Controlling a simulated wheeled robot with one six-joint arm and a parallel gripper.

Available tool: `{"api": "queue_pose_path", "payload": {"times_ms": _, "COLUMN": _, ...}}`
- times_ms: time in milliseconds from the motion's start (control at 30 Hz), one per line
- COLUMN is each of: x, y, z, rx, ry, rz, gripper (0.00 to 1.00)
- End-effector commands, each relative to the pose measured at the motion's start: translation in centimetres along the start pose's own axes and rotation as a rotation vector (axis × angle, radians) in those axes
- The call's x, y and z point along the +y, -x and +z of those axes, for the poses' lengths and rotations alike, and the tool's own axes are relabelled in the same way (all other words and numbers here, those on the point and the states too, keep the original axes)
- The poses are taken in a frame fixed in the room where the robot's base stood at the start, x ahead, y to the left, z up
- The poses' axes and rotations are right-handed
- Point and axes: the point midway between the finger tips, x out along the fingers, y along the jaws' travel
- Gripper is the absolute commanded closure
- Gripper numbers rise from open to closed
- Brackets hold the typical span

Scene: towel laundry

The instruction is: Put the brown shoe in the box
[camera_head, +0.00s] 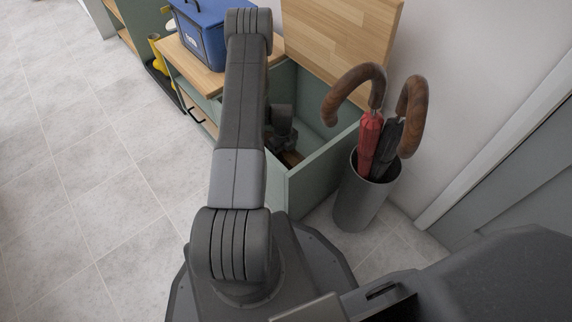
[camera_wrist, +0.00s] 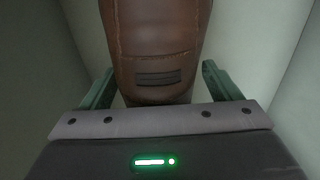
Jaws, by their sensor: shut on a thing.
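The brown shoe (camera_wrist: 155,45) fills the upper middle of the wrist view, with its stitched heel end toward me. My gripper (camera_wrist: 155,92) has its two green fingers on either side of the shoe and is shut on it. In the head view, my gripper (camera_head: 284,140) is down inside the green box (camera_head: 322,166), whose wooden lid (camera_head: 345,35) stands open against the wall. A small brown part of the shoe (camera_head: 292,158) shows under the gripper. My arm hides much of the box. I cannot tell whether the shoe touches the box floor.
A grey umbrella stand (camera_head: 362,200) with a red umbrella (camera_head: 369,140) and a dark umbrella (camera_head: 389,145) stands close to the box's right. A blue bin (camera_head: 205,38) sits on the wooden bench top (camera_head: 180,57). Yellow boots (camera_head: 158,55) stand behind. The tiled floor at left is clear.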

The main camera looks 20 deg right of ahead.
Motion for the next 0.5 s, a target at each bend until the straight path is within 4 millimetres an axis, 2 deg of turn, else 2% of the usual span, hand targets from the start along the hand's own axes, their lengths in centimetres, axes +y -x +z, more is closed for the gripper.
{"api": "queue_pose_path", "payload": {"times_ms": 33, "x": 0.0, "y": -1.5, "z": 0.0, "rx": 0.001, "ry": 0.0, "rz": 0.001, "gripper": 0.55}}
{"api": "queue_pose_path", "payload": {"times_ms": 100, "x": 0.0, "y": -2.7, "z": 0.0, "rx": 0.0, "ry": 0.0, "rz": 0.0, "gripper": 0.55}}
{"api": "queue_pose_path", "payload": {"times_ms": 500, "x": 0.0, "y": -7.2, "z": 0.0, "rx": 0.0, "ry": 0.0, "rz": 0.0, "gripper": 0.55}}
